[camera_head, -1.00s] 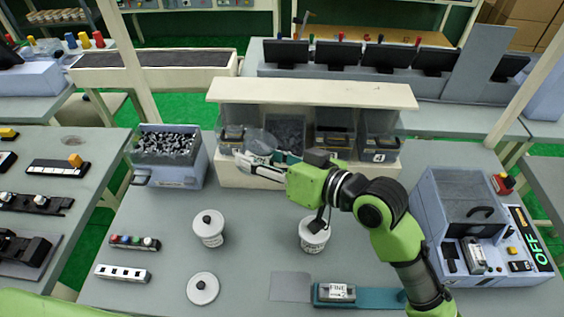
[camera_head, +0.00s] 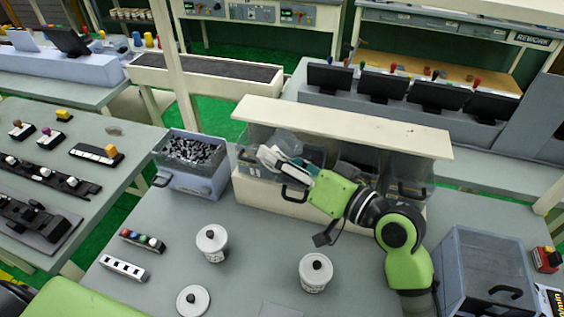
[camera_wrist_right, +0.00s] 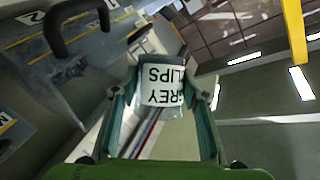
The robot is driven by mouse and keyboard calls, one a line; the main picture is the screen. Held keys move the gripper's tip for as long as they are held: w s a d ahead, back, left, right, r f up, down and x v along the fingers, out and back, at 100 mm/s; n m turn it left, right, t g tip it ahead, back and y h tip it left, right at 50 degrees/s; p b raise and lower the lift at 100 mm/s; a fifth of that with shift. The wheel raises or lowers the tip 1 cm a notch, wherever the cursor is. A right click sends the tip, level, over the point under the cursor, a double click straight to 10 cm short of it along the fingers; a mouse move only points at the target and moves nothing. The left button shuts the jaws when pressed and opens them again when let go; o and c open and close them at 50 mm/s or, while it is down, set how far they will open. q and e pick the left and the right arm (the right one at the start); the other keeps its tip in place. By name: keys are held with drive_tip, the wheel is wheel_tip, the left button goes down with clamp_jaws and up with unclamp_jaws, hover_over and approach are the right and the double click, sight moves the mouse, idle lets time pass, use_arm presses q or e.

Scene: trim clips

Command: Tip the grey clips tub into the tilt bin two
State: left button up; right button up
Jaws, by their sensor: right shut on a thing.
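My right gripper (camera_head: 278,162) is shut on the grey clips tub (camera_head: 287,143), a small clear-grey tub, held above the front of the bin rack. In the right wrist view the tub (camera_wrist_right: 173,100) sits between both fingers (camera_wrist_right: 163,112), its white GREY CLIPS label upside down, so it looks tipped over. Tilt bin two (camera_head: 300,200), with a black handle, is just below and right of the gripper; the gripper and tub hide much of its opening. Whether clips are falling cannot be seen. My left gripper is out of view.
A cream shelf (camera_head: 340,128) overhangs the bins close behind the tub. A blue-grey crate of dark clips (camera_head: 192,165) stands left. Lidded white tubs (camera_head: 212,243) stand in front on the bench. A clear-lidded box (camera_head: 485,275) is at right.

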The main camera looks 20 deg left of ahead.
drive_tip(key=shift+f+m+y+b, duration=0.3)
drive_tip(key=shift+m+y+b, duration=0.3)
drive_tip(key=shift+b, duration=0.6)
drive_tip(key=shift+m+t+b, duration=0.3)
drive_tip(key=shift+b, duration=0.05)
drive_tip(key=shift+m+b, duration=0.3)
drive_tip(key=shift+r, duration=0.15)
drive_tip(key=shift+y, duration=0.3)
